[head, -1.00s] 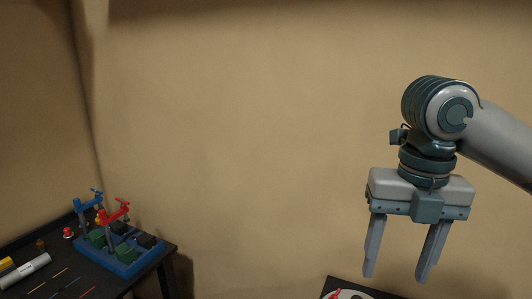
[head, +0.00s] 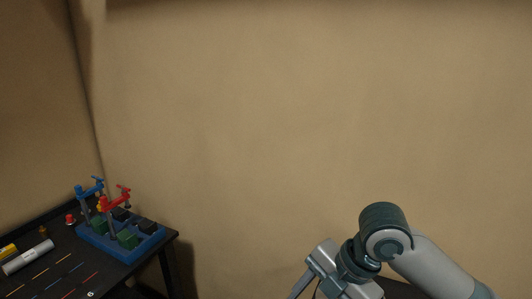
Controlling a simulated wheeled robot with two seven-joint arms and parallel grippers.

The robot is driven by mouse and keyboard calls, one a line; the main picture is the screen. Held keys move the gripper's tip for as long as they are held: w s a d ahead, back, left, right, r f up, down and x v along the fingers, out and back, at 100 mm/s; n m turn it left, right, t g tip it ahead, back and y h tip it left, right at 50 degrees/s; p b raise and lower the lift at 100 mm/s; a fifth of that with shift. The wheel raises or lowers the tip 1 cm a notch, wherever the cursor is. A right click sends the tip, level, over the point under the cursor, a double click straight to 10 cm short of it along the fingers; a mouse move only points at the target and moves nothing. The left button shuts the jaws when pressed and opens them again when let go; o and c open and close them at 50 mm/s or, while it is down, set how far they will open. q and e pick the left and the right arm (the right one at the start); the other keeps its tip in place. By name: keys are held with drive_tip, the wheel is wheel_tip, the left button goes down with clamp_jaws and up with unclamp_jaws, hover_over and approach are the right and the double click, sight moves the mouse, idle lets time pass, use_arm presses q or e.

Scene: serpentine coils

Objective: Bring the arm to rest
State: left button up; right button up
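My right arm comes in from the lower right of the head view. Its wrist is low in the picture, and my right gripper (head: 302,290) points down and to the left at the bottom edge. One finger shows in part and the fingertips are cut off by the frame, so its opening cannot be judged. Nothing is seen held in it. My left gripper is not in view.
A black table (head: 125,275) stands at the lower left. It bears a blue tray (head: 93,238) with green and black blocks, a blue clamp (head: 88,188), a red clamp (head: 114,199) and a grey cylinder (head: 28,257). The space before the beige wall is clear.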

drive_tip(key=s+f+m+t+y, duration=0.1)
drive_tip(key=s+f+m, duration=0.2)
drive_tip(key=f+m, duration=0.5)
drive_tip(key=s+f+m+t, duration=0.25)
drive_tip(key=f+m, duration=0.35)
drive_tip(key=f, duration=0.3)
drive_tip(key=s+d+f+m+g+h, duration=0.1)
drive_tip(key=s+d+f+m+h, duration=0.2)
drive_tip(key=s+d+f+m, duration=0.35)
drive_tip(key=s+d+f+m+h, duration=0.2)
drive_tip(key=s+d+f+m, duration=0.2)
drive_tip(key=s+d+f, duration=0.45)
drive_tip(key=s+a+f+g+b, duration=0.15)
drive_tip(key=f+b, duration=0.25)
drive_tip(key=f, duration=1.4)
drive_tip(key=s+f+b, duration=0.2)
drive_tip(key=f+b, duration=0.3)
drive_tip(key=f, duration=1.3)
drive_tip(key=s+d+f+b, duration=0.1)
drive_tip(key=s+f+b, duration=0.2)
drive_tip(key=s+f, duration=0.5)
drive_tip(key=s+d+f+g+b, duration=0.1)
drive_tip(key=s+d+f+b, duration=0.1)
drive_tip(key=s+f, duration=0.7)
wheel_tip(320, 180, down, 6)
drive_tip(key=shift+s+d+r+h+b, duration=0.25)
drive_tip(key=shift+s+h+b, duration=0.05)
drive_tip(key=shift+b, duration=0.45)
